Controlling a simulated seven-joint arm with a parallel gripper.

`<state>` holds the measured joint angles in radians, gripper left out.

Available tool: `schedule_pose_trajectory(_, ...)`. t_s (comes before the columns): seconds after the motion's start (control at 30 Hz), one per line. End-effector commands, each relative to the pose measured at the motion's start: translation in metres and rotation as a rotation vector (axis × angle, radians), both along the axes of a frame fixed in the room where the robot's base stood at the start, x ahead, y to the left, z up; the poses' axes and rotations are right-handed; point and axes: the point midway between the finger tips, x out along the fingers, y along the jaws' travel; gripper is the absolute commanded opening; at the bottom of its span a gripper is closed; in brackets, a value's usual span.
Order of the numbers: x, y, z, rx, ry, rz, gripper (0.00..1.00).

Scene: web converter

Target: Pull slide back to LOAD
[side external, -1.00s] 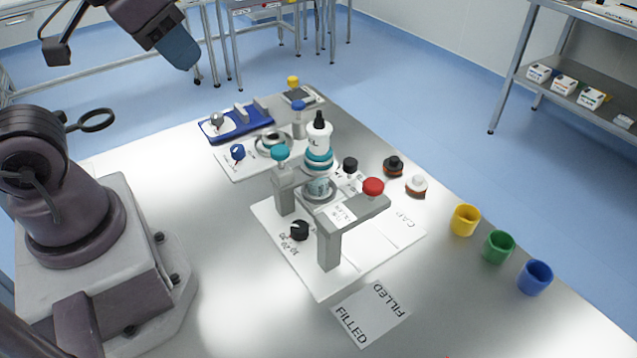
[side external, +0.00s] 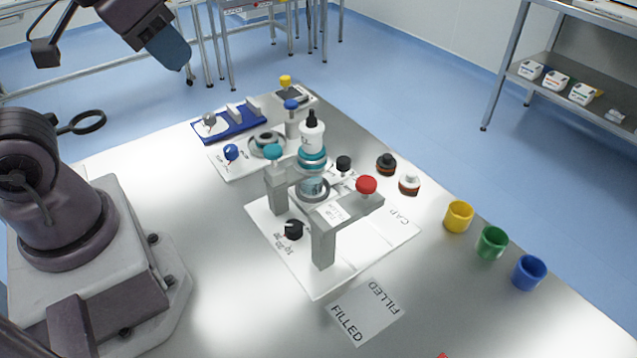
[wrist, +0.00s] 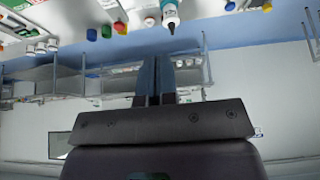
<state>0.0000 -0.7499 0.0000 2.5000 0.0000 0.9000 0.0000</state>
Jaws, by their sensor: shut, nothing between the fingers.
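My gripper (side external: 170,48) is high at the upper left in the side view, well away from the fixture. Its blue fingers are together and empty, and in the wrist view my gripper (wrist: 155,80) also shows closed fingers. The grey fixture (side external: 325,246) stands on a white base plate with a teal knob (side external: 273,152), a red knob (side external: 366,184) and a black knob (side external: 343,163). A white bottle (side external: 312,137) with a black tip stands upright over a ring in the fixture. I cannot tell which part is the slide, and no LOAD mark is legible.
A black dial (side external: 293,230) is on the base plate. Behind are a blue tray (side external: 229,124) and a blue knob (side external: 231,152). Yellow (side external: 459,217), green (side external: 492,242) and blue (side external: 529,272) cups stand at the right. A FILLED card (side external: 365,310) lies in front.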

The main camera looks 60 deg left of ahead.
Motion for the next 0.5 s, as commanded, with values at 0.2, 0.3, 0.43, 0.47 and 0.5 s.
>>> schedule_pose_trajectory(0.2,0.0,0.0,-0.001,0.0,0.004,-0.002,0.18)
schedule_pose_trajectory(0.3,0.003,-0.001,-0.01,0.0,0.053,-0.007,0.41)
schedule_pose_trajectory(0.43,0.02,-0.004,-0.025,0.005,0.156,-0.019,0.58)
schedule_pose_trajectory(0.47,0.027,-0.005,-0.026,0.007,0.178,-0.024,0.58)
schedule_pose_trajectory(0.5,0.038,-0.006,-0.028,0.013,0.208,-0.031,0.58)
